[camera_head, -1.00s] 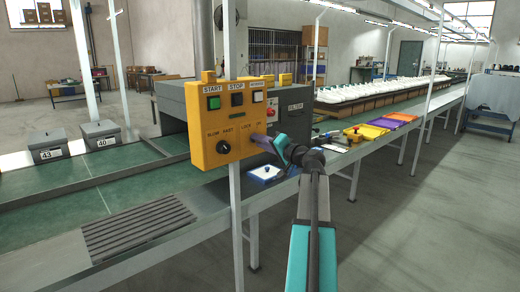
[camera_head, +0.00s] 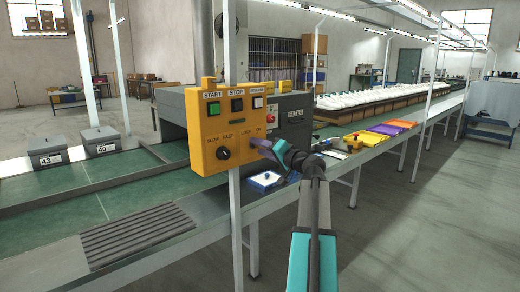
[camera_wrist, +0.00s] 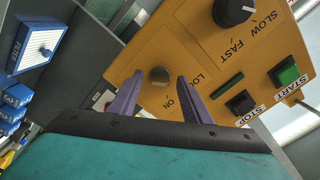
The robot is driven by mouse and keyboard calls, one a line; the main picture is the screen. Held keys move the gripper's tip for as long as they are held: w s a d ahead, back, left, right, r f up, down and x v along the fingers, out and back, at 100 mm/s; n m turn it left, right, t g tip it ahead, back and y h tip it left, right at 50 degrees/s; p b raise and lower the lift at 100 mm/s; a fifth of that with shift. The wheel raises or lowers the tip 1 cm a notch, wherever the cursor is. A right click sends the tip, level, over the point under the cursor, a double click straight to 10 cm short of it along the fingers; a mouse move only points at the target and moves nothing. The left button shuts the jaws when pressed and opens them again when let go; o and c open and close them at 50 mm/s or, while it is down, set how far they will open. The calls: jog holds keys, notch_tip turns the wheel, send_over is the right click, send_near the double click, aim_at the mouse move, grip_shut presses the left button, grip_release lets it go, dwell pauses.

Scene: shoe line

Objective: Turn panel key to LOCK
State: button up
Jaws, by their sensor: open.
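The yellow control panel (camera_head: 205,166) stands on a post in the head view. Its LOCK and ON labels are at the lower right of its face. My gripper (camera_head: 262,144) is at that corner, and its purple fingers hide the key there. In the wrist view the round grey key (camera_wrist: 159,75) shows on the panel (camera_wrist: 140,63), by the ON label and the partly hidden LOCK label. My gripper (camera_wrist: 160,79) is open, with one finger on each side of the key in the picture. I cannot tell whether they touch it.
A black SLOW/FAST knob (camera_head: 223,153) and green START button (camera_head: 214,107) are on the same panel. The conveyor (camera_head: 130,210) runs behind the panel.

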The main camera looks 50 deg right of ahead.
jog(key=shift+s, duration=0.1)
jog(key=s+a, duration=0.1)
jog(key=s, duration=1.2)
jog(key=shift+s, duration=0.3)
jog(key=shift+w, duration=0.1)
